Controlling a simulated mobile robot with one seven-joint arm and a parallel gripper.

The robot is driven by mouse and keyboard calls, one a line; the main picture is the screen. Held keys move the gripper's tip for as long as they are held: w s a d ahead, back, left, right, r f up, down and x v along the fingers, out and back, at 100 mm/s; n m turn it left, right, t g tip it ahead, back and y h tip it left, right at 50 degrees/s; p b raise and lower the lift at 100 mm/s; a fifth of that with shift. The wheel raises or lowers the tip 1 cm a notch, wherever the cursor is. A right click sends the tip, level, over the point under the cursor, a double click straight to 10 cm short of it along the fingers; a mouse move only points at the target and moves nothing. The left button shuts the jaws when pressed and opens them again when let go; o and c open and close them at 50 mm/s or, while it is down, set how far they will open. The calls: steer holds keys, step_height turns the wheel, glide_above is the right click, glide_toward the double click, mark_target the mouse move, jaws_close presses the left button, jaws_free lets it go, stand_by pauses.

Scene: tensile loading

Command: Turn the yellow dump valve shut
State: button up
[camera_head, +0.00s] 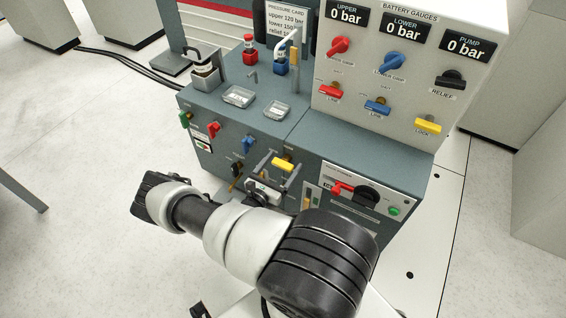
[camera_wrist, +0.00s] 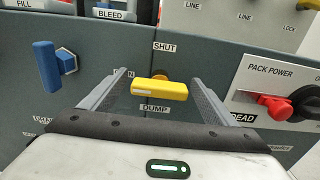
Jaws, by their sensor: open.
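The yellow dump valve handle (camera_wrist: 160,89) is on the front panel of the teal cabinet, with "SHUT" above it and "DUMP" below it. Its bar lies roughly sideways in the wrist view. In the head view the handle (camera_head: 283,164) shows just beyond my gripper (camera_head: 275,172). In the wrist view my gripper (camera_wrist: 160,82) is open, with one finger on each side of the yellow handle. A gap shows on both sides, and nothing is held. Part of the lettering left of the handle is hidden by a finger.
A blue valve handle (camera_wrist: 47,65) sticks out left of my gripper. A red power switch (camera_wrist: 277,107) is to the right. A yellow lock lever (camera_head: 428,125) and other levers sit on the upright panel above. Clear floor (camera_head: 90,200) lies left.

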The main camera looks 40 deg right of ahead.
steer(key=shift+c, duration=0.4)
steer(key=c, duration=1)
steer(key=shift+m, duration=0.3)
steer(key=m+p, duration=0.1)
steer(key=m, duration=0.2)
steer(key=shift+s+r+m+p, duration=0.1)
steer(key=shift+m+p, duration=0.2)
steer(key=m+p, duration=0.1)
steer(key=m, duration=0.3)
steer(key=shift+s+m+p, duration=0.1)
steer(key=shift+m+p, duration=0.2)
steer(key=m, duration=0.4)
steer(key=shift+f, duration=0.2)
steer(key=shift+f+m, duration=0.1)
steer(key=shift+m, duration=2.3)
